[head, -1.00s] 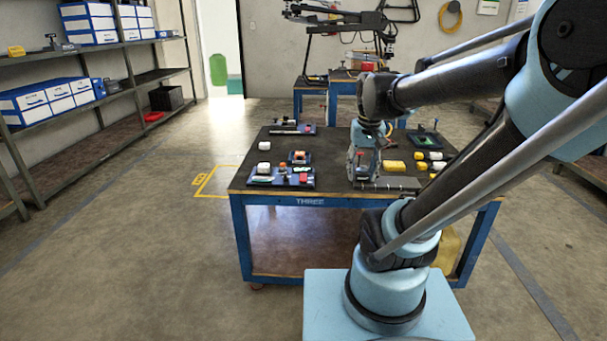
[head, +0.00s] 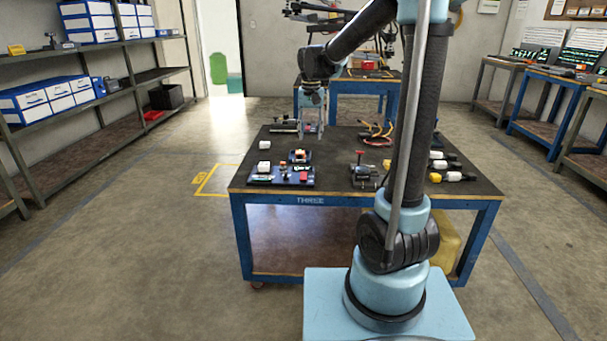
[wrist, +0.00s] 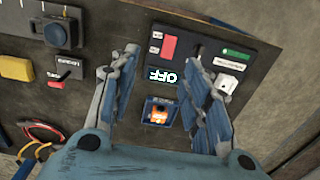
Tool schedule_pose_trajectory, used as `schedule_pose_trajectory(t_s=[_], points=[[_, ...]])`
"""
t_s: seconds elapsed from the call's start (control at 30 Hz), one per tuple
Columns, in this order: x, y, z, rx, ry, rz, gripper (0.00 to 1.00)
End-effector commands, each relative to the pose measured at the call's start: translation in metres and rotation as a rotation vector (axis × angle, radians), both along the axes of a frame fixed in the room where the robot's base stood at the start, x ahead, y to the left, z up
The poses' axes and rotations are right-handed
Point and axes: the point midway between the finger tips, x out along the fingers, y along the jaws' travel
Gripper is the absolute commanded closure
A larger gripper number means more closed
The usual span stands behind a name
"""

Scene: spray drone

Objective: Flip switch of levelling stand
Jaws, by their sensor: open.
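My gripper (head: 310,137) is open and empty, pointing down over the back left of the table. In the wrist view its fingers (wrist: 163,68) spread on either side of a small blue box with an orange switch (wrist: 158,112); they look apart from it. This box also shows in the head view (head: 299,157). A dark blue panel (head: 282,177) lies at the front left. In the wrist view the panel (wrist: 195,55) has a red switch and an upside-down display reading OFF. I cannot read which device is the levelling stand.
The table (head: 335,187) also holds a dark device with a red knob (head: 363,173), cables (head: 376,133) and white and yellow blocks on the right. A loose white block (head: 264,145) sits at the left. Shelves stand along the left wall. Floor left of the table is clear.

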Motion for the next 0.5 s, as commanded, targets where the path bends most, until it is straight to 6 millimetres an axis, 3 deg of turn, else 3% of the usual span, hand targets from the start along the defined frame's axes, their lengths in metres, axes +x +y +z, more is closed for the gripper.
schedule_pose_trajectory(t_s=[0.2, 0.5], points=[[0.022, 0.024, -0.007, -0.005, 0.012, -0.003, 0.57], [0.024, 0.026, -0.029, -0.004, 0.014, -0.005, 0.57]])
